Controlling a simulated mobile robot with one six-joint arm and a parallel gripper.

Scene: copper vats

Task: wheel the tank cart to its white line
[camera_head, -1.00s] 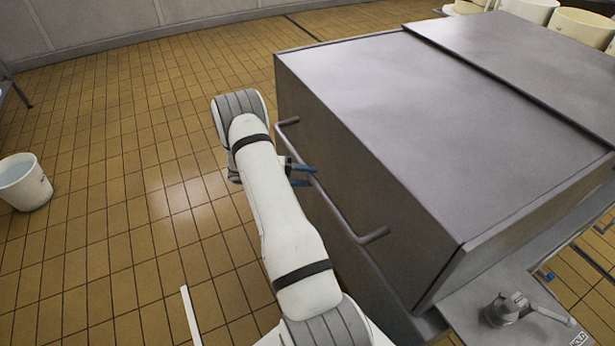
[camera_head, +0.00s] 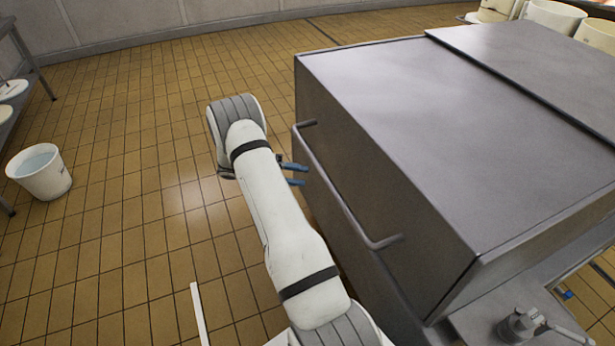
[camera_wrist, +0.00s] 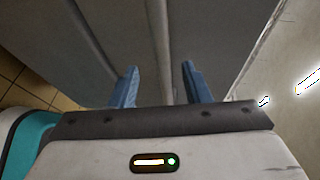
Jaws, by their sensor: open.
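The tank cart (camera_head: 420,110) is a big grey metal box filling the right of the head view. Its bar handle (camera_head: 346,203) runs along the side facing my arm. My gripper (camera_head: 299,174) is open and empty, its blue fingertips just left of the handle with a small gap. In the wrist view, my gripper (camera_wrist: 160,88) has its fingers spread toward grey metal, and a lighter upright bar (camera_wrist: 157,40), apparently the handle, shows between them. A white strip (camera_head: 200,315) lies low in the head view, left of my arm; I cannot tell whether it is the white line.
A white bucket (camera_head: 40,180) stands on the tiled floor at left, beside a metal rack (camera_head: 32,62). Cream tubs (camera_head: 553,17) stand behind the cart. A grey ledge with a valve-like fitting (camera_head: 520,325) is at lower right. The tiles left of my arm are mostly clear.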

